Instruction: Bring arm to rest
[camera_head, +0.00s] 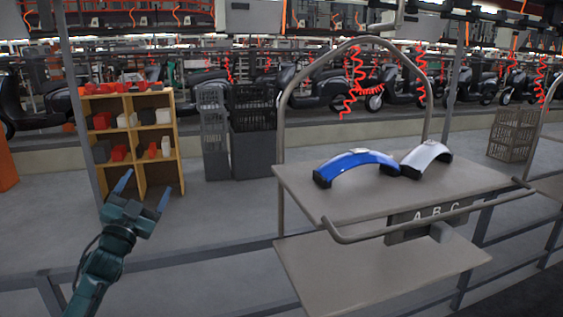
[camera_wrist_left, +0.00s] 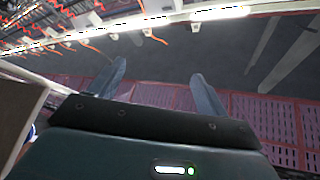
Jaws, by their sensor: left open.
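My left gripper (camera_head: 143,192) is open and empty in the head view, raised at the lower left with its blue-grey fingers spread. It is well apart from the cart on the right. In the left wrist view its two fingers (camera_wrist_left: 158,85) stand wide apart with nothing between them. My right gripper is not in either view.
A cart (camera_head: 300,185) with a tubular hoop and a lower shelf (camera_head: 380,275) stands at right. A blue curved part (camera_head: 357,163) and a silver curved part (camera_head: 428,157) lie on its top. A wooden shelf (camera_head: 130,135) with bins and dark crates (camera_head: 252,130) stand behind. A rail (camera_head: 190,258) crosses in front.

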